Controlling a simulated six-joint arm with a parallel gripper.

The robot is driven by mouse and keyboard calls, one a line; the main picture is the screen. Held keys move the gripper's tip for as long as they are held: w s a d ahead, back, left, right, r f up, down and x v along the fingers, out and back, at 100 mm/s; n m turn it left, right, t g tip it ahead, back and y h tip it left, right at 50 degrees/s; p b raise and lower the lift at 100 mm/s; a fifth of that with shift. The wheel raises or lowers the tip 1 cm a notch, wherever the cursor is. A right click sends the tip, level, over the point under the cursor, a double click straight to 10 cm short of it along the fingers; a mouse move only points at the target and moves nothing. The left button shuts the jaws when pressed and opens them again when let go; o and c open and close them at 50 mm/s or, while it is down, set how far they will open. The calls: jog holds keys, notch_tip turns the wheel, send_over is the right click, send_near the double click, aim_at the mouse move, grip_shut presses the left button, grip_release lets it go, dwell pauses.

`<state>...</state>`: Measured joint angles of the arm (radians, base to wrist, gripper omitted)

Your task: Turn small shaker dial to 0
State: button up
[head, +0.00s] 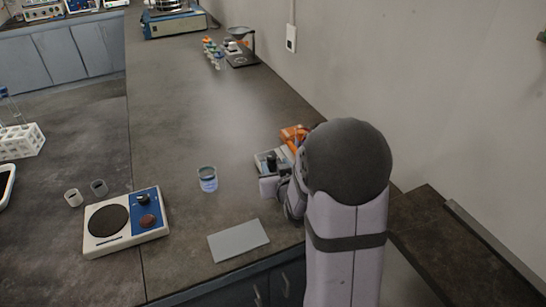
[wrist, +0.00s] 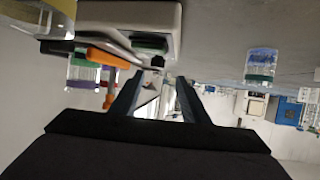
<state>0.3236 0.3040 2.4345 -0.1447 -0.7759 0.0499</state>
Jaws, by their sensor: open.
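A white device with a blue panel (head: 125,222) stands at the front left of the bench in the head view. It has a round dark plate (head: 108,220), a black dial (head: 143,199) and a reddish-brown dial (head: 147,220); their markings are too small to read. I cannot tell for certain that it is the small shaker. My gripper (wrist: 155,82) is open in the wrist view, with nothing clearly held between its fingers. In the head view my arm mostly hides the gripper, which is well to the right of the device.
A blue-banded jar (head: 208,179) and a grey flat plate (head: 238,240) lie between arm and device. A blue-based apparatus (head: 174,24) is far back. The mid-bench is clear.

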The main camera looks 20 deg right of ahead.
aim_at(272, 157)
jog(key=shift+s+d, duration=0.25)
jog(key=shift+p+x, duration=0.5)
jog(key=shift+x, duration=3.2)
jog(key=c, duration=1.1)
